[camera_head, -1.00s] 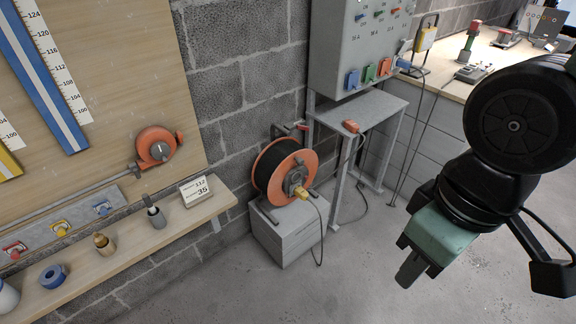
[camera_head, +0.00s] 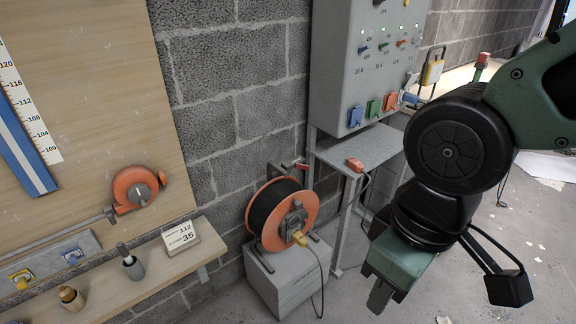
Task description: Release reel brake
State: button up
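The orange conduit reel (camera_head: 310,203) with black cable wound on it stands on a grey block (camera_head: 284,287) by the wall. A grey hub shows on its face, and a yellow plug (camera_head: 299,239) sits at its lower front with a cable hanging down. A red-tipped lever (camera_head: 301,167) shows at the top of the reel frame; I cannot tell whether it is the brake. My gripper (camera_head: 379,297) is to the right of the reel, apart from it and nearer the camera, pointing down. Its fingers are seen edge-on, so their opening cannot be judged.
At left, a wooden shelf (camera_head: 120,290) holds a sign and small tools below an orange tape reel (camera_head: 134,189). Floor at right is open.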

aim_at(298, 166)
jog(key=i+l+u, duration=0.2)
jog(key=i+j, duration=0.45)
jog(key=i, duration=0.2)
jog(key=i+j+z, duration=0.15)
jog(key=i+j, duration=0.25)
jog(key=i, duration=0.25)
